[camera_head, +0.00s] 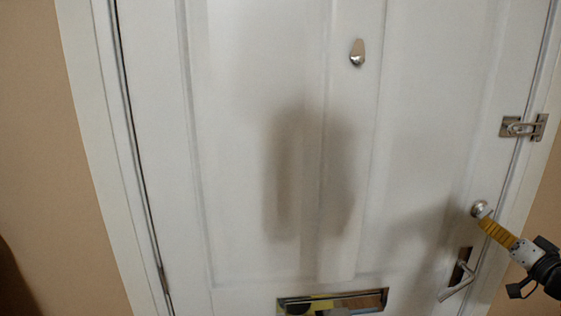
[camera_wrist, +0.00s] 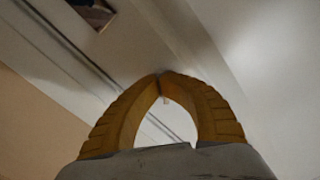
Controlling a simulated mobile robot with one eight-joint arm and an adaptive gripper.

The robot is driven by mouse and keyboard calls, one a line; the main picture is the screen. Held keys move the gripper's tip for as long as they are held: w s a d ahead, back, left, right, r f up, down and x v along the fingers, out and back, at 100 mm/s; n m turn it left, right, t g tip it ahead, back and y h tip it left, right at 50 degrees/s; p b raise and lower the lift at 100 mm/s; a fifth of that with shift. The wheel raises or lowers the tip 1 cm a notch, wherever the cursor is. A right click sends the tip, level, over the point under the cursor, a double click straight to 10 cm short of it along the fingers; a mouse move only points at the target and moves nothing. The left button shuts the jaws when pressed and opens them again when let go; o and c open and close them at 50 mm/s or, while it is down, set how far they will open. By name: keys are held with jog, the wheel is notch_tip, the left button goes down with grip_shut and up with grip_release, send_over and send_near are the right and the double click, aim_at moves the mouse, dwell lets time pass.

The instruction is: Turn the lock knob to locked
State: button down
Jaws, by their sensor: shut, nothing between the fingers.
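The lock knob (camera_head: 479,209) is a small round silver knob near the right edge of the white door (camera_head: 270,160), above the lever handle. My gripper (camera_head: 485,220) has yellow ridged fingers and comes in from the lower right in the head view. Its tips are at the lower right side of the knob and overlap it in the picture. I cannot tell whether they touch it. In the wrist view my gripper (camera_wrist: 160,75) has its two fingertips together with nothing between them. The knob is not clearly visible there, and its turn position is too small to read.
A lever handle (camera_head: 457,284) on a dark plate sits just below my gripper. A metal swing-bar latch (camera_head: 523,127) is higher on the door's right edge. A mail slot (camera_head: 333,302) is at the bottom and a teardrop-shaped metal fitting (camera_head: 357,53) near the top. The door looks closed.

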jog(key=shift+a+r, duration=0.2)
jog(key=shift+a, duration=0.4)
jog(key=shift+w+r, duration=0.1)
jog(key=shift+a, duration=0.1)
jog(key=shift+s+a+f+b, duration=0.2)
jog(key=shift+a+f+b, duration=0.05)
jog(key=shift+b, duration=0.05)
jog(key=s, duration=0.5)
jog(key=shift+s+d, duration=0.3)
jog(key=shift+s, duration=0.1)
